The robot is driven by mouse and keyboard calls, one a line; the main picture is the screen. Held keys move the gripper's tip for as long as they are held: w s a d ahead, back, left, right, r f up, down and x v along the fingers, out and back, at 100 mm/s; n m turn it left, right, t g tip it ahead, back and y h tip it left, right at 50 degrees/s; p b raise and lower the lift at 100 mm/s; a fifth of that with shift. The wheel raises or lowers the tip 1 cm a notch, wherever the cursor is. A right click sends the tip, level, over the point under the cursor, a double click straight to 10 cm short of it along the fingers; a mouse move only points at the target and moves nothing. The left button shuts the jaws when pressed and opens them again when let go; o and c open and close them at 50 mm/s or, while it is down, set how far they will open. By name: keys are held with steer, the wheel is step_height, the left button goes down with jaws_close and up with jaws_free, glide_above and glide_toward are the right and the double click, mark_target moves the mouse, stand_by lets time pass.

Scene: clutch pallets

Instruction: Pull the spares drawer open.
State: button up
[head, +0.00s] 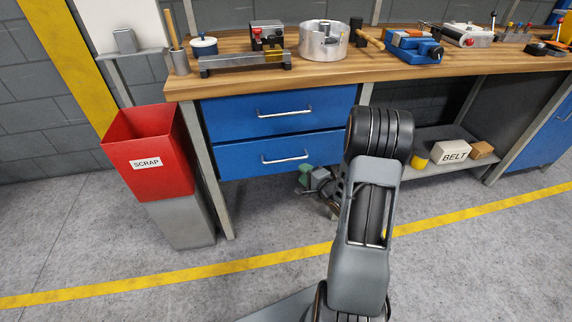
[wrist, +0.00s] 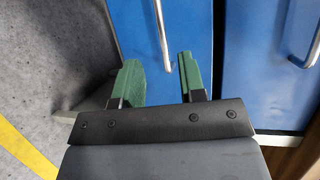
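Two blue drawers sit under the workbench, the upper drawer (head: 235,105) and the lower drawer (head: 235,162). Both look shut. No label shows, so I cannot tell which is the spares drawer. The lower drawer's silver bar handle (head: 285,159) also shows in the wrist view (wrist: 162,35). The upper drawer's handle (head: 284,113) is at the right edge of the wrist view (wrist: 313,48). My gripper (wrist: 160,62) is open and empty, its green fingers apart. The lower handle lies ahead, in line with the gap. In the head view my gripper (head: 307,177) is partly hidden by my arm, below and right of that handle.
A red-topped scrap bin (head: 150,150) stands left of the drawers. The wooden workbench top (head: 230,72) above holds tools and parts. A low shelf (head: 440,150) to the right carries a belt box (head: 452,153). The floor before the drawers is clear.

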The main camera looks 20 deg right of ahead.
mark_target(287, 160)
steer(key=b+x, duration=0.3)
steer(key=x, duration=0.8)
steer(key=shift+w, duration=0.2)
steer(key=shift+c, duration=0.3)
jaws_close()
